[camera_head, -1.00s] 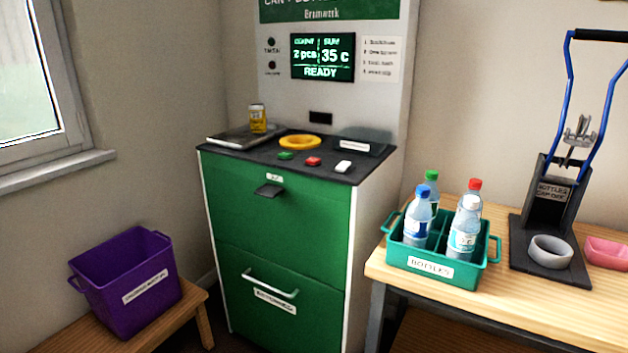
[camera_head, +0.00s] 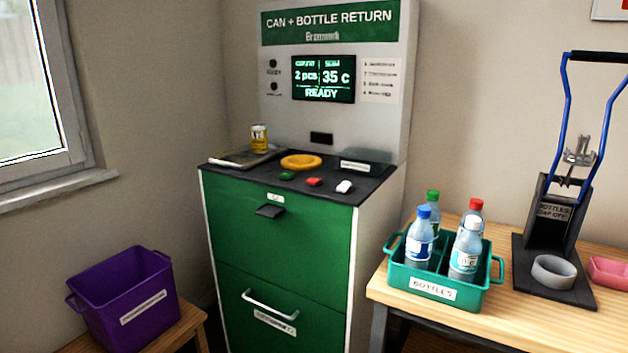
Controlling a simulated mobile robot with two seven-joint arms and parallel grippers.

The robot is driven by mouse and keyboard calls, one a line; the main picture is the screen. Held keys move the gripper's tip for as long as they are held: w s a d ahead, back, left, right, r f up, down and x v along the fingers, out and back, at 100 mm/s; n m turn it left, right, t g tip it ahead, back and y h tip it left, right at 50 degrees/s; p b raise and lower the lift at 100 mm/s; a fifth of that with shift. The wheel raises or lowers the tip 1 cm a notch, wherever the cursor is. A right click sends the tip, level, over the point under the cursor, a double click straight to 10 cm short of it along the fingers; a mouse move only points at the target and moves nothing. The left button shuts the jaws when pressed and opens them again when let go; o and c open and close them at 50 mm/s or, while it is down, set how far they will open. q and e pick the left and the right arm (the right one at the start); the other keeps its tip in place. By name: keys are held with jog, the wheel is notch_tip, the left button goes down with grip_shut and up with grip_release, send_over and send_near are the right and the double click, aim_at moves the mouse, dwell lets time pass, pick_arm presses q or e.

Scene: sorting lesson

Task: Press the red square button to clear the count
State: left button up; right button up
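The red button (camera_head: 313,182) sits on the dark top of the green-fronted return machine (camera_head: 278,240), between a green button (camera_head: 287,176) on its left and a white button (camera_head: 344,187) on its right. Its top looks small and roughly square. The machine's screen (camera_head: 323,79) reads 2 pcs, 35 c and READY. Neither of my grippers is in the head view. Nothing covers the red button.
A teal crate (camera_head: 436,288) with several bottles and a blue-handled press (camera_head: 548,215) stand on the right table. A purple bin (camera_head: 122,300) is at lower left.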

pick_arm(q)
grip_shut()
dwell(0.4)
jog(key=shift+w+r, duration=0.1)
dwell(0.7)
